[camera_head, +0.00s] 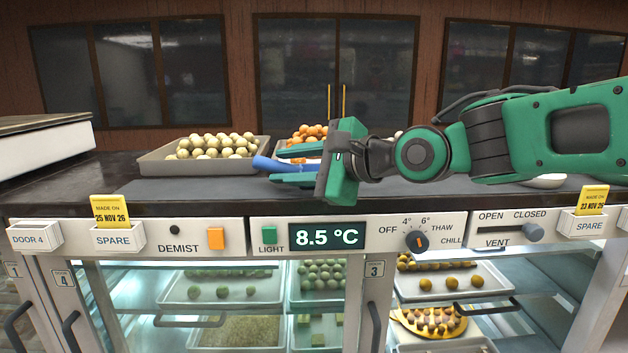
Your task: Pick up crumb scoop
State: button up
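A blue object, probably the crumb scoop (264,163), shows at the middle of the counter in the head view. Its right part runs behind or between my gripper's fingers, so its full shape is hidden. My gripper (292,166) reaches in from the right, pointing left, low over the counter. Its two green fingers stand apart, one above and one below the blue object in the picture. Gaps show between the fingers and the blue object, and I cannot see firm contact.
A tray of pale round sweets (155,164) stands left of my gripper. Orange sweets (310,131) on another tray lie behind the gripper. A whitish item (545,182) lies under my arm at right. The control panel (460,232) and glass case run below the counter's front edge.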

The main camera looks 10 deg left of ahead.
aim_at(276, 161)
jog(key=shift+x, duration=1.85)
grip_shut()
jog(key=shift+r, duration=0.1)
jog(key=shift+d+r, duration=0.1)
jog(key=shift+r, duration=0.35)
jog(key=r, duration=0.2)
jog(key=s+r, duration=0.1)
jog(key=r, duration=0.1)
jog(key=shift+a, duration=0.35)
jog(key=s+a+r, duration=0.5)
jog(key=s+r, duration=0.1)
jog(key=s, duration=0.3)
jog(key=shift+a, duration=0.25)
